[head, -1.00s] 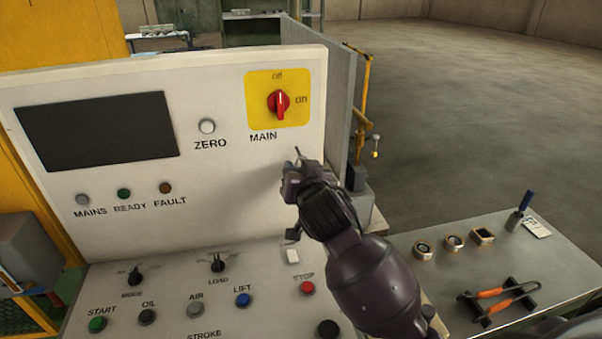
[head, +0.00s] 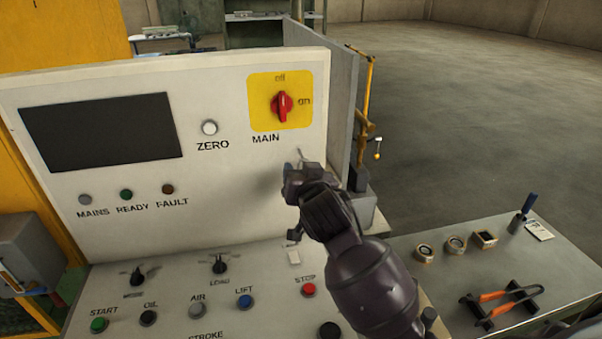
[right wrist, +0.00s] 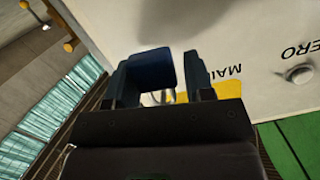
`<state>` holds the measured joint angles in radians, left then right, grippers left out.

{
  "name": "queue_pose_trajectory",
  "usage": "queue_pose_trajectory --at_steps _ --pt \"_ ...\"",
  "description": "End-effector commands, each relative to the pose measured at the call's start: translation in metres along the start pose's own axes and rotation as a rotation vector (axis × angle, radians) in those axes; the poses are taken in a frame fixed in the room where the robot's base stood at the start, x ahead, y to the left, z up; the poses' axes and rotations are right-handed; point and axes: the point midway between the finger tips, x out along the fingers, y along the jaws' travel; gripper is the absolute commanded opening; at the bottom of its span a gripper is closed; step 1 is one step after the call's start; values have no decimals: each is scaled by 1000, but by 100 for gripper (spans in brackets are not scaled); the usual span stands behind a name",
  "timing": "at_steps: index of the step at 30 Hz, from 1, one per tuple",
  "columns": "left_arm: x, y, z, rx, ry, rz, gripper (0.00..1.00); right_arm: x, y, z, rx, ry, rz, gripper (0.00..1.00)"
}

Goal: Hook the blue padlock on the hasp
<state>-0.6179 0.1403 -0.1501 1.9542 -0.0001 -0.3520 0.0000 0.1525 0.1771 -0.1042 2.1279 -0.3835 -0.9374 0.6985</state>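The blue padlock (right wrist: 152,66) sits between the fingertips of my right gripper (right wrist: 160,80) in the right wrist view. In the head view my right gripper (head: 297,180) is in front of the panel, below the yellow plate (head: 261,119) with the red main switch (head: 283,105). A thin metal piece stands above the fingers there; whether it is shackle or hasp is unclear. I cannot make out the hasp. My left gripper is out of view.
The white control panel (head: 110,220) has several knobs and buttons below my right arm. At right, a grey table (head: 420,290) carries an orange-handled tool (head: 500,295), several small ring-like parts and a holder with a blue item (head: 527,205). A yellow post (head: 367,90) stands behind the panel.

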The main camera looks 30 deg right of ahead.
Motion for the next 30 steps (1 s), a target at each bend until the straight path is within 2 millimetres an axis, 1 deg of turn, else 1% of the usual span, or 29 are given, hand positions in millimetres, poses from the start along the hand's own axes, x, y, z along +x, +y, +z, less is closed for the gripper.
queue_pose_trajectory --at_steps 1,3,11,14,17,20,24,30 --pt "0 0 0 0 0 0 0 0 0 0 0 0 0 56" --pt "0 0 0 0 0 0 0 0 0 0 0 0 0 67" --pt "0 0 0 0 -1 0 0 0 0 0 0 -1 0 68" --pt "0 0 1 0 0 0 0 -4 0 1 0 -1 0 68" --pt "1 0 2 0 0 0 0 -14 0 1 1 0 -1 68" --pt "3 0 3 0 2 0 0 -29 0 2 3 -1 -1 68" --pt "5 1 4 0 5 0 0 -56 0 1 3 1 -1 68" --pt "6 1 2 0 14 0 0 -88 0 1 2 0 -1 68"
